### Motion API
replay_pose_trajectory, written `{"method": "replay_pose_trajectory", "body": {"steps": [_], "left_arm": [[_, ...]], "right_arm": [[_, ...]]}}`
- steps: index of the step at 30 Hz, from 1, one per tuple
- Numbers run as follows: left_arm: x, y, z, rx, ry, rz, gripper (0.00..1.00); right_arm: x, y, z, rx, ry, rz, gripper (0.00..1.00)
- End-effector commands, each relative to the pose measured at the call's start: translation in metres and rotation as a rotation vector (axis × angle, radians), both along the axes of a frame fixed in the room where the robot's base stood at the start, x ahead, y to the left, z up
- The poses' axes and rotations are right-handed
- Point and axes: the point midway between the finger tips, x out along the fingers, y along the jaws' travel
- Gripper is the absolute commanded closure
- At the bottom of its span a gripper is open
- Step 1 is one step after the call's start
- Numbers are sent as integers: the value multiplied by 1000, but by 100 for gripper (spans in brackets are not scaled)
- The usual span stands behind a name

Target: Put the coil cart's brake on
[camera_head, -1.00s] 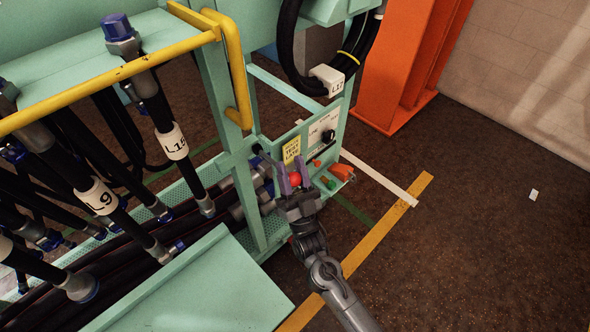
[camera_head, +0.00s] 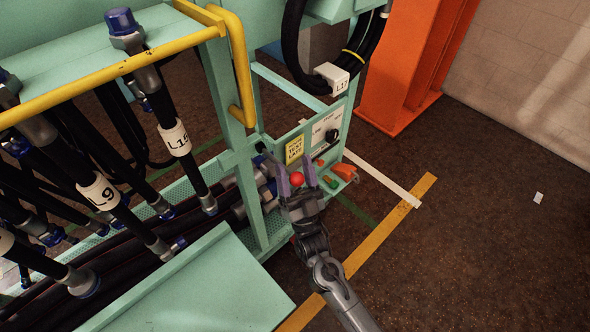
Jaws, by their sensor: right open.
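The coil cart (camera_head: 240,150) is a pale green frame with a yellow rail, hung with labelled black hoses. Low on its right end is a red ball knob (camera_head: 297,179), which may belong to the brake; its lever is hidden. My right gripper (camera_head: 296,174) is open in front of the panel. Its two purple-grey fingers stand on either side of the red knob in the picture; I cannot tell whether they touch it. My left gripper is out of view.
Beside the knob are a green knob (camera_head: 331,181) and an orange-red part (camera_head: 345,171). An orange column (camera_head: 405,70) stands behind. The brown floor (camera_head: 470,250) at right is mostly clear.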

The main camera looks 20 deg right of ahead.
Motion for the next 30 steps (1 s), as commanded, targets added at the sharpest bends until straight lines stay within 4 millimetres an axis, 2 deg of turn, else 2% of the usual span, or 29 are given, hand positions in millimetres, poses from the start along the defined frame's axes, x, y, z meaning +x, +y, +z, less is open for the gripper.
{"method": "replay_pose_trajectory", "body": {"steps": [8, 22, 30], "left_arm": [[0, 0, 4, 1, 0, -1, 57], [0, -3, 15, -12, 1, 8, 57], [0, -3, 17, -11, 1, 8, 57]], "right_arm": [[-12, 1, -13, 0, 2, 0, 38], [-60, 2, -71, 0, 3, 0, 38], [-70, 3, -83, 0, 1, 0, 38]]}}
